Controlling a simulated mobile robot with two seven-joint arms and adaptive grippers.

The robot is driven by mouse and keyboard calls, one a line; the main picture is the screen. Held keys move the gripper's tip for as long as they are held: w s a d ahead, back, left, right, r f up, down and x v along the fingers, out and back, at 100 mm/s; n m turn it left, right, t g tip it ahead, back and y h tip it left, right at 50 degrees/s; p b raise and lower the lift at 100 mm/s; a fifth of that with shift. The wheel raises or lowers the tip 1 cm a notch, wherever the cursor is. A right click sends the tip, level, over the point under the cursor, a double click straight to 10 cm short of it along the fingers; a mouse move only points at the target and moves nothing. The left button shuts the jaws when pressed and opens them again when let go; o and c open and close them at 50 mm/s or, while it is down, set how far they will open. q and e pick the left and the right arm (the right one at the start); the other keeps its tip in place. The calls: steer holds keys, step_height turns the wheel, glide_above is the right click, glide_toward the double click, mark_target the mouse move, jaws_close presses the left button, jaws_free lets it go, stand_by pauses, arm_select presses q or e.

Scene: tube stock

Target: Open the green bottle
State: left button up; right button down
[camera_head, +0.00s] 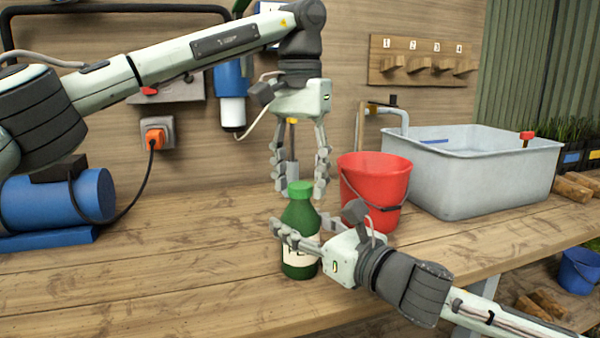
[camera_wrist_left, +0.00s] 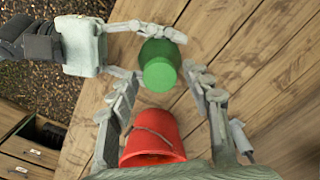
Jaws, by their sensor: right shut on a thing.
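The green bottle (camera_head: 299,213) stands upright near the middle of the wooden table, with a pale label partly hidden. Its green cap (camera_head: 301,189) is on; cap and shoulders show from above in the left wrist view (camera_wrist_left: 160,73). My right gripper (camera_head: 300,240) comes from the right and is shut around the bottle's body; it also shows in the left wrist view (camera_wrist_left: 160,50). My left gripper (camera_head: 299,184) points down above the bottle, open. Its fingers appear on either side of the cap, apart from it. Whether the bottle's base touches the table is unclear.
A red bucket (camera_head: 374,180) stands close behind the bottle on the right. A grey sink basin (camera_head: 470,180) is farther right. A blue motor (camera_head: 85,193) sits at the left by the wall. The table (camera_head: 150,280) is clear at the front left.

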arm_select(q)
jaws_close()
steer(key=n, duration=0.5)
steer(key=shift+n, duration=0.3)
steer(key=n, duration=1.5)
steer(key=shift+r, duration=0.1)
steer(key=n, duration=1.9)
steer(key=shift+n, duration=0.4)
steer(key=n, duration=0.7)
steer(key=shift+r, duration=0.1)
steer(key=n, duration=0.6)
steer(key=shift+n, duration=0.4)
steer(key=shift+r, duration=0.15)
steer(key=shift+r, duration=0.95)
